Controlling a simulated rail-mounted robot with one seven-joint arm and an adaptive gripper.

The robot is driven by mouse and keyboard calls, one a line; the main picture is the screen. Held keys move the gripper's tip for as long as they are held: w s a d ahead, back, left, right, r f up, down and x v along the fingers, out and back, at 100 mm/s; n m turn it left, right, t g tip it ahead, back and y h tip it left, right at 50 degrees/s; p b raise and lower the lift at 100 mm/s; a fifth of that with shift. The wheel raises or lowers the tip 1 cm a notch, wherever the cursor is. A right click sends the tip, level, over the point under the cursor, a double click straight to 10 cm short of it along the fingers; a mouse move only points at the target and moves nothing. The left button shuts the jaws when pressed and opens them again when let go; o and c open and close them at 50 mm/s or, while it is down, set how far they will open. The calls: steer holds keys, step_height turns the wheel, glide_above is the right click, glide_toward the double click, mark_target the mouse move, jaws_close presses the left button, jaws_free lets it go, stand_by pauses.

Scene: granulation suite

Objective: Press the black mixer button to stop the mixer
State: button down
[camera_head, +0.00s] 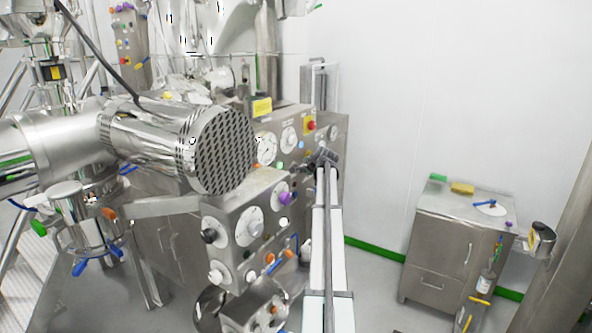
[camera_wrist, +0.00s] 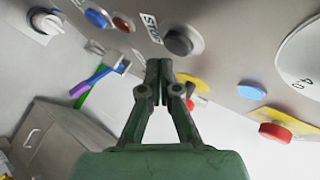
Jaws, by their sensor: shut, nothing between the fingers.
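My gripper (camera_wrist: 160,70) is shut and empty, with its dark fingertips together. In the wrist view, a black round button (camera_wrist: 179,40) sits on the steel panel beside a label reading STOP (camera_wrist: 152,28). The fingertips are just below and left of this button in the picture; I cannot tell whether they touch it. In the head view, my gripper (camera_head: 325,158) is in front of the right part of the control panel (camera_head: 335,125), and the black button cannot be made out there.
Near the black button are a blue button (camera_wrist: 251,91), a red button (camera_wrist: 275,133) on a yellow plate, a small red button (camera_wrist: 122,22) and a large dial (camera_wrist: 303,60). A lower panel (camera_head: 240,200) stands in front. A steel cabinet (camera_head: 440,240) stands at the right, with open floor between.

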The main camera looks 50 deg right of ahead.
steer(key=shift+w, duration=0.15)
steer(key=shift+w+a, duration=0.1)
steer(key=shift+w, duration=0.2)
steer(key=shift+w, duration=0.4)
stand_by(1.1)
steer(key=shift+s, duration=0.85)
steer(key=s, duration=0.3)
steer(key=s+d+b, duration=0.1)
steer(key=s, duration=0.1)
stand_by(0.5)
stand_by(0.6)
